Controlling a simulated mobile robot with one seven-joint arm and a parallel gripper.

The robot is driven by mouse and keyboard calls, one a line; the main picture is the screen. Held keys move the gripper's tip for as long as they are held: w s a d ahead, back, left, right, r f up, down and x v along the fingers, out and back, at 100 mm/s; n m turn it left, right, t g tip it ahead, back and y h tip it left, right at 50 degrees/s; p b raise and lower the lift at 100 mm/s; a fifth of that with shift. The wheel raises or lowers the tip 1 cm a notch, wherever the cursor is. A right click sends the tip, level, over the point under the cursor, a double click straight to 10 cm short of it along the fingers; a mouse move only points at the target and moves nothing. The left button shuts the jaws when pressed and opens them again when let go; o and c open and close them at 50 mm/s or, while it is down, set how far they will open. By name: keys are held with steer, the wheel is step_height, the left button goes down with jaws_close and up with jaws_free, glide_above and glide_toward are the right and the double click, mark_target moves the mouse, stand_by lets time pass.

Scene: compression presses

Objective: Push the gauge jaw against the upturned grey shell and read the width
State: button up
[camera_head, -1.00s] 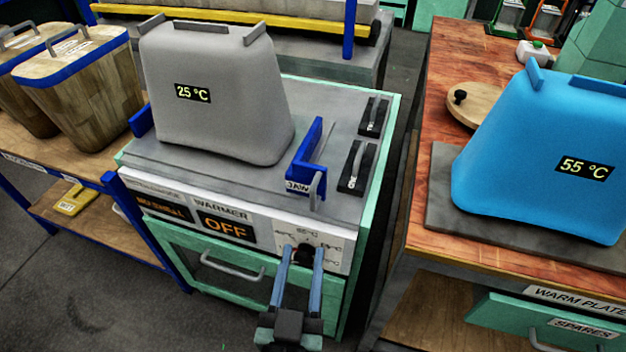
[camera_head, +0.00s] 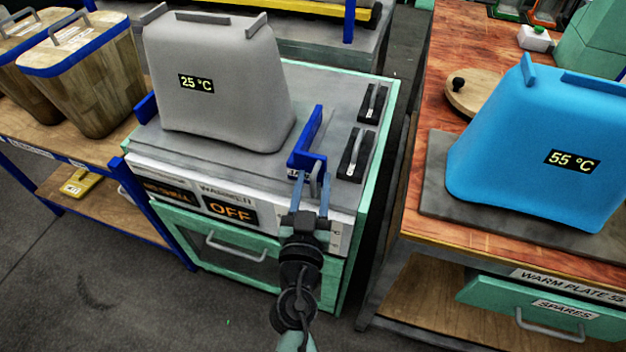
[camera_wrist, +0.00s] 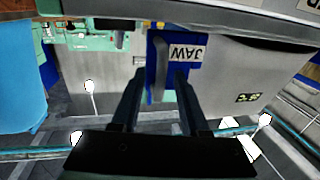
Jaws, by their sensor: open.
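The grey shell (camera_head: 215,95) stands upturned on the bench top, with a 25 °C tag; it also shows in the wrist view (camera_wrist: 240,75). The blue gauge jaw (camera_head: 310,135), labelled JAW, stands just right of it; I cannot tell whether they touch. A blue fixed stop (camera_head: 146,108) is at the shell's left. My gripper (camera_head: 312,178) is open at the jaw's front end. In the wrist view my fingers (camera_wrist: 160,74) stand either side of the jaw's grey handle (camera_wrist: 158,70), apparently not clamped. The gauge display (camera_head: 167,191) on the front is too blurred to read surely.
A warmer panel (camera_head: 231,208) reads OFF. Two black switches (camera_head: 355,153) with grey levers sit right of the jaw. A blue shell (camera_head: 540,150) tagged 55 °C stands on a plate on the right table. Wooden bins (camera_head: 85,80) stand at left.

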steer(key=shift+c, duration=0.2)
jaws_close()
steer(key=a+b, duration=0.1)
steer(key=a, duration=0.1)
steer(key=w+a+b, duration=0.1)
steer(key=a+b, duration=0.1)
steer(key=a, duration=0.1)
steer(key=w+a+b, duration=0.1)
steer(key=a+b, duration=0.1)
steer(key=shift+w+a+f, duration=0.1)
steer(key=shift+w+a, duration=0.15)
steer(key=shift+a, duration=0.1)
steer(key=shift+w+a+r, duration=0.1)
steer(key=shift+a+r, duration=0.1)
steer(key=shift+a, duration=0.2)
steer(key=shift+o, duration=0.2)
jaws_free()
